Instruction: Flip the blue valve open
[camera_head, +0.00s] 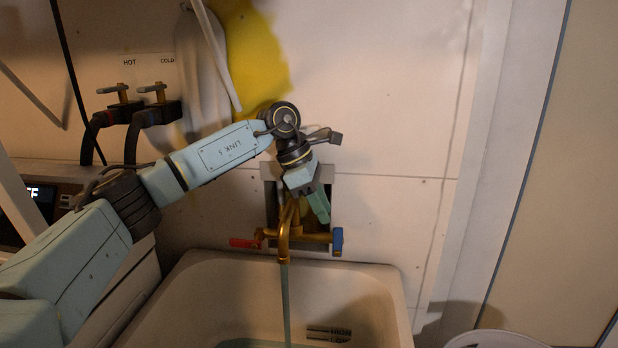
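The blue valve (337,241) is a small handle at the right end of the brass faucet (284,240), on the wall above the sink. It looks upright. The red valve handle (243,243) lies level at the faucet's left end. My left gripper (317,207) points down in front of the recessed wall box, above and slightly left of the blue valve, and appears apart from it. One pale green finger shows clearly; I cannot make out the other, so its opening is unclear. A stream of water (286,305) falls from the spout. My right gripper is not in view.
The beige sink (190,303) stands below the faucet, with some water in it. Hot and cold taps (153,90) with dark hoses are on the wall at upper left. A white round object (495,340) is at lower right. The wall right of the blue valve is clear.

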